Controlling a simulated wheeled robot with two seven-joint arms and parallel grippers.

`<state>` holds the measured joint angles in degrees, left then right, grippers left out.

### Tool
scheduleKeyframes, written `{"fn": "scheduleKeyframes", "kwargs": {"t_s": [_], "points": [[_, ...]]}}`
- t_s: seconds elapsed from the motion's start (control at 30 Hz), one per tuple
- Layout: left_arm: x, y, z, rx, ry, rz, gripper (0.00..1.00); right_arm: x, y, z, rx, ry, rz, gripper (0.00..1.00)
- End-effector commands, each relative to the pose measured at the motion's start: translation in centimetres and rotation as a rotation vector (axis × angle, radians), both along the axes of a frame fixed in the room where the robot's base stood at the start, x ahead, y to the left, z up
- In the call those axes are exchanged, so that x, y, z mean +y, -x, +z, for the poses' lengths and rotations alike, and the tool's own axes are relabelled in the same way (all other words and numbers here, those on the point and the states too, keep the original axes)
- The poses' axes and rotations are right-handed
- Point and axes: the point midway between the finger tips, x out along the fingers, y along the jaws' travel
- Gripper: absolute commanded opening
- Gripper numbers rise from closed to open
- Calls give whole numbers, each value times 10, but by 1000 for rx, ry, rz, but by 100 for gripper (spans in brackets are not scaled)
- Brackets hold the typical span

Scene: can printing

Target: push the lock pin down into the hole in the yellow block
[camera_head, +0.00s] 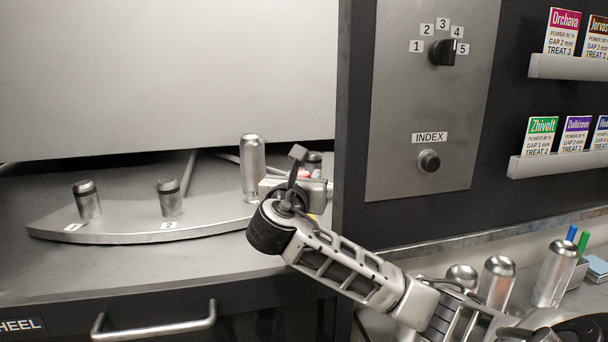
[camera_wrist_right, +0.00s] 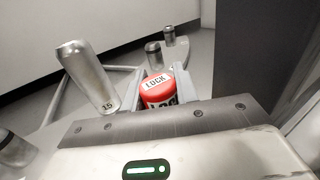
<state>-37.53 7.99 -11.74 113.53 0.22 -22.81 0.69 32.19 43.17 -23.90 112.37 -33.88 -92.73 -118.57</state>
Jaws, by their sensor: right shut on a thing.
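The lock pin (camera_wrist_right: 160,90) shows in the right wrist view as a red cap with a white LOCK label on top. The fingers of my right gripper (camera_wrist_right: 162,80) stand on either side of it and are shut on it. In the head view my right gripper (camera_head: 305,187) is over the right end of the grey wheel plate, and only a sliver of red shows there. My left gripper is not in view.
A tall silver can (camera_head: 253,168) stands close beside the gripper, marked 15 in the wrist view. Short metal posts (camera_head: 169,198) stand on the wheel plate (camera_head: 130,238). A dark panel edge (camera_head: 350,130) rises just right of the gripper. More cans (camera_head: 497,280) stand at lower right.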

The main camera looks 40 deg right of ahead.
Motion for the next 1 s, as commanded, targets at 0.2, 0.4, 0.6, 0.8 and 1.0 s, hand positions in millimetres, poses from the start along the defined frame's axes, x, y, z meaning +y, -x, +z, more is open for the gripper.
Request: {"fn": "scheduleKeyframes", "kwargs": {"t_s": [0.2,0.4,0.6,0.8,1.0], "points": [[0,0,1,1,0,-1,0,0,0,0,-1,1,0,6],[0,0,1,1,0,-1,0,0,0,0,-1,1,0,6],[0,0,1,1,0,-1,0,0,0,0,-4,-1,0,6],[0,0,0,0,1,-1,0,0,0,-1,-4,-1,0,6],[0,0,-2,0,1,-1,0,0,0,-6,-2,-2,0,6]]}}
